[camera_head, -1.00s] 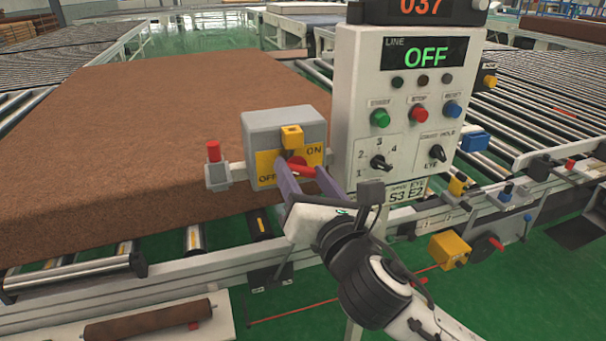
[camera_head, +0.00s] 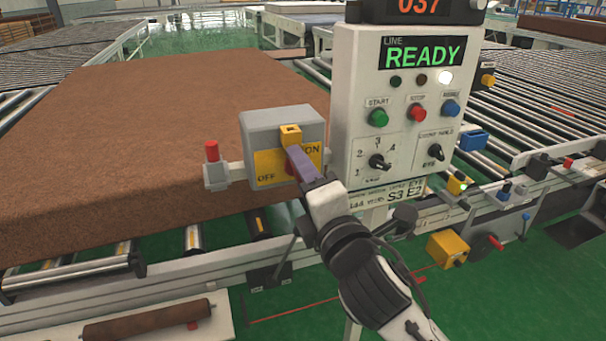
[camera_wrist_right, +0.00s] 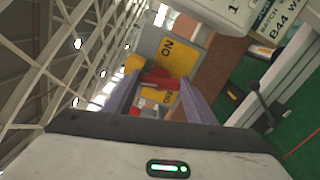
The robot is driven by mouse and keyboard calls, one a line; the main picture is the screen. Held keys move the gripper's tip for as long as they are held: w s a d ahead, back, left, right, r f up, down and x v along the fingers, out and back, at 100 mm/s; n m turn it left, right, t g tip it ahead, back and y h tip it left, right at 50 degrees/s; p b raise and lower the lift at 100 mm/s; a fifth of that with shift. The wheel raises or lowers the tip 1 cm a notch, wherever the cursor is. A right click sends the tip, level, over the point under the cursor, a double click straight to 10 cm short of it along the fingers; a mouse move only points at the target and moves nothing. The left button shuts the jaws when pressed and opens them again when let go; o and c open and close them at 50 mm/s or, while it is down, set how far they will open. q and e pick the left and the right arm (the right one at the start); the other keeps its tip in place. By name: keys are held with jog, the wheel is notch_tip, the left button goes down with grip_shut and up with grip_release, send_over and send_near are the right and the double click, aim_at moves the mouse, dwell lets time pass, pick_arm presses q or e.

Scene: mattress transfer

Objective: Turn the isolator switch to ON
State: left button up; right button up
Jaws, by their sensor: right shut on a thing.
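The isolator switch is a grey box (camera_head: 283,122) with a yellow plate marked OFF at left and ON at right. Its red handle (camera_wrist_right: 160,79) sits between the fingers of my right gripper (camera_wrist_right: 158,92), which is shut on it. In the head view my right gripper (camera_head: 298,166) reaches the switch from the lower right and hides most of the handle. A yellow block (camera_head: 290,136) sits above the handle. The display (camera_head: 423,54) on the control panel reads LINE READY in green. My left gripper is in neither view.
The white control panel (camera_head: 350,120) with buttons and knobs stands just right of the switch. A small box with a red knob (camera_head: 212,152) is at its left. A large brown mattress (camera_head: 120,150) lies on rollers behind. A yellow box (camera_head: 447,248) is lower right.

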jog(key=shift+f+m, duration=0.1)
jog(key=shift+m, duration=1.3)
jog(key=o, duration=1)
jog(key=shift+o, duration=0.2)
jog(key=b+v, duration=0.1)
jog(key=v, duration=0.9)
jog(key=shift+s, duration=0.2)
